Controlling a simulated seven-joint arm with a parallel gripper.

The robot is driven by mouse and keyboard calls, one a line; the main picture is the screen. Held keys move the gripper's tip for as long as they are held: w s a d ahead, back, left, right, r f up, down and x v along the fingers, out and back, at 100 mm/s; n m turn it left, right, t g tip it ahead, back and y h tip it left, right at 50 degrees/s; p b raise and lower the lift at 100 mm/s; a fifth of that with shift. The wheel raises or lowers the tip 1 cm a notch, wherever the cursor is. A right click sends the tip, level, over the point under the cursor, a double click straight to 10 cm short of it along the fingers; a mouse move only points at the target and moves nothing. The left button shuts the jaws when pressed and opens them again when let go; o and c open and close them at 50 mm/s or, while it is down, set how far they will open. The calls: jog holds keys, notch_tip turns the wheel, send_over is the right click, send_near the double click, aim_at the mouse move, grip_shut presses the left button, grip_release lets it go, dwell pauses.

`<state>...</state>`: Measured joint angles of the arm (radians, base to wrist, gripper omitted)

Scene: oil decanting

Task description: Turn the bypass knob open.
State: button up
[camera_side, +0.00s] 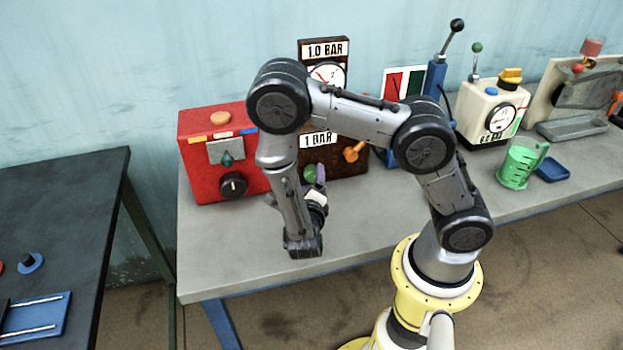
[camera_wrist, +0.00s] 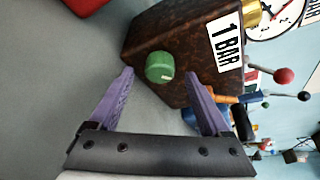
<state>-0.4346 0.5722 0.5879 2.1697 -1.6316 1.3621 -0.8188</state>
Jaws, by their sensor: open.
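A green round knob (camera_wrist: 160,67) sits on the front of a rusty brown box (camera_wrist: 165,30) marked "1 BAR". No label in view names it as the bypass knob. In the side view the knob (camera_side: 309,172) shows beside my gripper (camera_side: 320,178), partly behind it. In the wrist view my gripper (camera_wrist: 160,76) is open. Its two purple fingers stand apart, with the knob between and just beyond their tips. I cannot tell whether either finger touches it. An orange lever handle (camera_side: 354,151) is on the same box, to the right of the knob.
A red box (camera_side: 220,155) with a black dial stands left of the brown box. A blue lever stand (camera_side: 435,78), a cream gauge box (camera_side: 490,115) and a green jug (camera_side: 520,163) stand to the right. The bench front (camera_side: 235,250) is clear.

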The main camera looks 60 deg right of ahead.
jog(key=shift+x, duration=0.9)
grip_shut()
